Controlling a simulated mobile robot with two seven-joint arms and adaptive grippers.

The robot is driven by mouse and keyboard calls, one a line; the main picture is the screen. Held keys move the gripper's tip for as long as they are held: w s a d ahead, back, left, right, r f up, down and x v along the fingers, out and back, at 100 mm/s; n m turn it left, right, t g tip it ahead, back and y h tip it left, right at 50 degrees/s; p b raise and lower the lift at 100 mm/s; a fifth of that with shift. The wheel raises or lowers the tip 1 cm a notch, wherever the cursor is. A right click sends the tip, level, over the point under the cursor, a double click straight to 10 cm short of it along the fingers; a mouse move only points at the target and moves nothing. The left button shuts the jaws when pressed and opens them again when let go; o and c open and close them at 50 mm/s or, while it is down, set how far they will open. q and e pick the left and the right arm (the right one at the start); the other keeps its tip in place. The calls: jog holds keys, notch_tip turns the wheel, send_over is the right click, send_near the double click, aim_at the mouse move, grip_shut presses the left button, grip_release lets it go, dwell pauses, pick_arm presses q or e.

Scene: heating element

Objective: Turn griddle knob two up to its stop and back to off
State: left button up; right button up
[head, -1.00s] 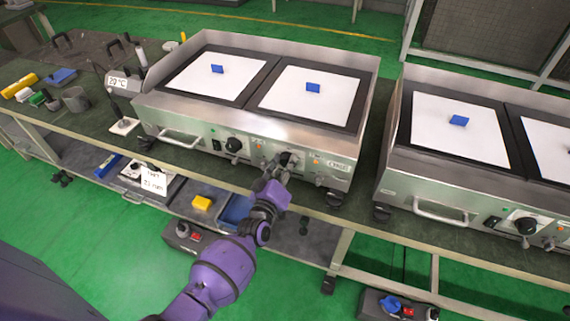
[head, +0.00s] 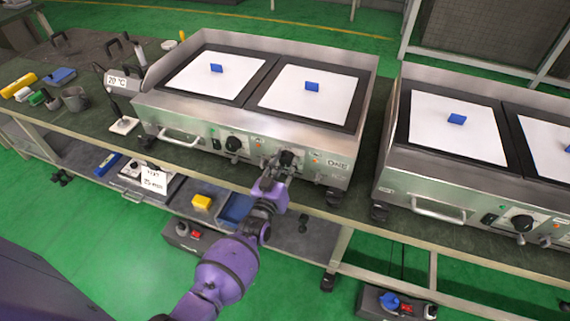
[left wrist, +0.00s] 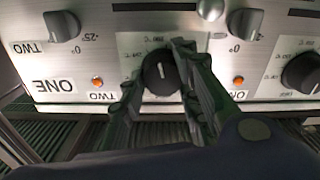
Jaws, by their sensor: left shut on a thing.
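The griddle (head: 330,120) on the left has two dark plates with white sheets and a steel front panel. My left gripper (left wrist: 158,98) is shut on this knob, one finger at each side. In the head view, my left gripper (head: 281,163) covers much of the right-hand knob (head: 288,157). The pointer's exact scale mark cannot be read. My right gripper is not seen.
Another black knob (head: 233,144) sits left on the same panel. A second griddle (head: 425,175) stands to the right. A lower shelf holds a yellow block (head: 202,202) and a blue tray (head: 236,208).

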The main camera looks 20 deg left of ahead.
pick_arm(q)
jog(key=shift+w+d+r, duration=0.2)
jog(key=shift+d+r, duration=0.15)
jog(key=shift+r, duration=0.05)
jog(key=o, duration=1)
jog(key=shift+s+a+f, duration=0.1)
jog(key=shift+s+f, duration=0.05)
jog(key=shift+f, duration=0.1)
jog(key=s, duration=1.2)
jog(key=shift+a, duration=0.2)
jog(key=shift+f, duration=0.1)
